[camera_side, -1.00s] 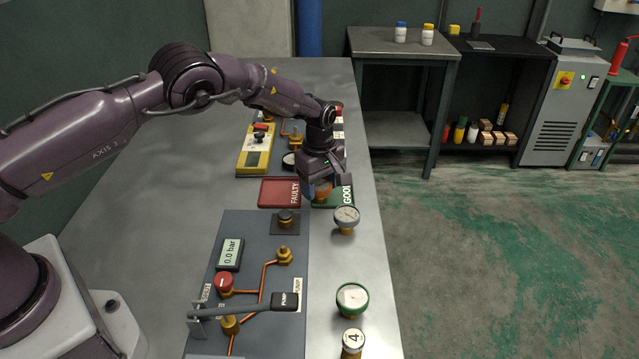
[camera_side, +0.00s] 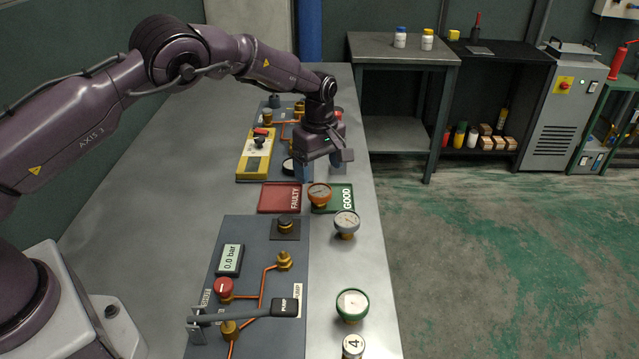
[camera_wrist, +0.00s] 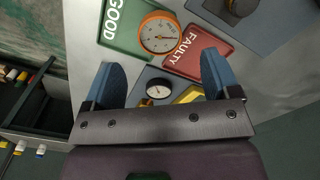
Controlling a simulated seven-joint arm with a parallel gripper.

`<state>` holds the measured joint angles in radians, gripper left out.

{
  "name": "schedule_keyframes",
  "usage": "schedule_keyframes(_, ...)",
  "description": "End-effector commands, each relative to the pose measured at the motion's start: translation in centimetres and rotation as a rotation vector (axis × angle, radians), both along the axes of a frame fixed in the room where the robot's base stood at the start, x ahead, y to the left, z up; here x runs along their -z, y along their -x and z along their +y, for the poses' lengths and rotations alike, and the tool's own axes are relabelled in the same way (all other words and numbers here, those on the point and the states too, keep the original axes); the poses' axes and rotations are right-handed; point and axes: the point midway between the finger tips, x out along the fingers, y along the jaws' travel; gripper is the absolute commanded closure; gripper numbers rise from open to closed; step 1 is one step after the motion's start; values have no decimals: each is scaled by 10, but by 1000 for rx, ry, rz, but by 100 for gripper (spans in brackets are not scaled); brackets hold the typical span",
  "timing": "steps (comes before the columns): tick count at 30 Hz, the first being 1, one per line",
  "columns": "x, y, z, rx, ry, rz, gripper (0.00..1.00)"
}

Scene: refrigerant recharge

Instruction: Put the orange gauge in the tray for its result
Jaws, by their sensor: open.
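The orange gauge (camera_side: 320,195) stands at the left side of the green GOOD tray (camera_side: 342,199), near the red FAULTY tray (camera_side: 278,198). In the wrist view the orange gauge (camera_wrist: 159,34) is over the inner side of the GOOD tray (camera_wrist: 118,25), beside the FAULTY tray (camera_wrist: 197,52). My gripper (camera_side: 321,172) is open and empty, above and behind the trays, apart from the gauge. Its two blue fingers (camera_wrist: 165,80) are spread in the wrist view with nothing between them touching.
A grey gauge (camera_side: 346,223) and a green gauge (camera_side: 352,303) stand along the right of the bench. A panel with a pump lever (camera_side: 250,312) and a 0.0 bar display (camera_side: 230,259) lies in front. A yellow instrument (camera_side: 254,158) and a dark-rimmed gauge (camera_wrist: 159,88) are near my gripper.

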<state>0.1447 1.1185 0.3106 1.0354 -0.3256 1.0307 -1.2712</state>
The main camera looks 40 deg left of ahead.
Motion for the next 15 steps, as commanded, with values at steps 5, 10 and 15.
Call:
schedule_keyframes(5, -35, -1, -1, 1, 1, -3, 18)
schedule_keyframes(10, -53, 0, 0, 1, 0, -1, 18)
schedule_keyframes(15, -57, 0, 0, 1, 0, 1, 18)
